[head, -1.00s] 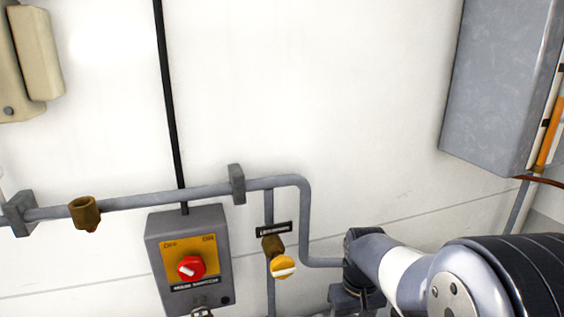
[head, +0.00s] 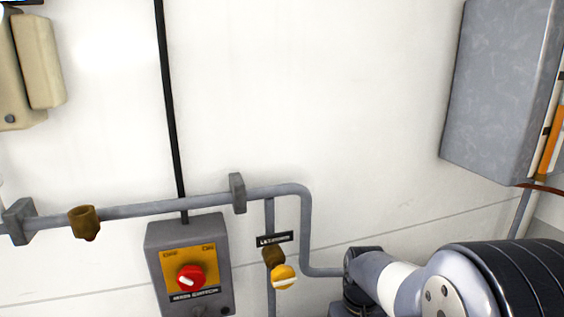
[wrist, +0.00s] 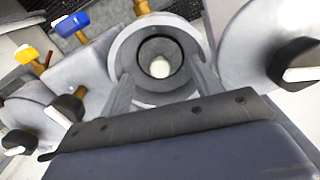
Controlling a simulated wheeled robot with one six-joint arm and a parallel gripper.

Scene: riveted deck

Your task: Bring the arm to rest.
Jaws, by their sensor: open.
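My arm (head: 430,285) shows at the lower right of the head view, in front of the white wall. My gripper is outside the head view. In the wrist view my gripper (wrist: 162,80) is open, with its two grey fingers apart. A round grey fitting with a dark opening (wrist: 160,57) shows between and beyond the fingers. I see nothing held, and I cannot tell whether the fingers touch the fitting.
In the head view, a switch box (head: 220,260) with a red knob (head: 191,278), a grey pipe (head: 150,209) and a yellow-handled valve (head: 284,277) are left of my arm. A grey cabinet (head: 500,90) hangs at upper right. Blue (wrist: 72,24) and yellow (wrist: 27,54) handles show in the wrist view.

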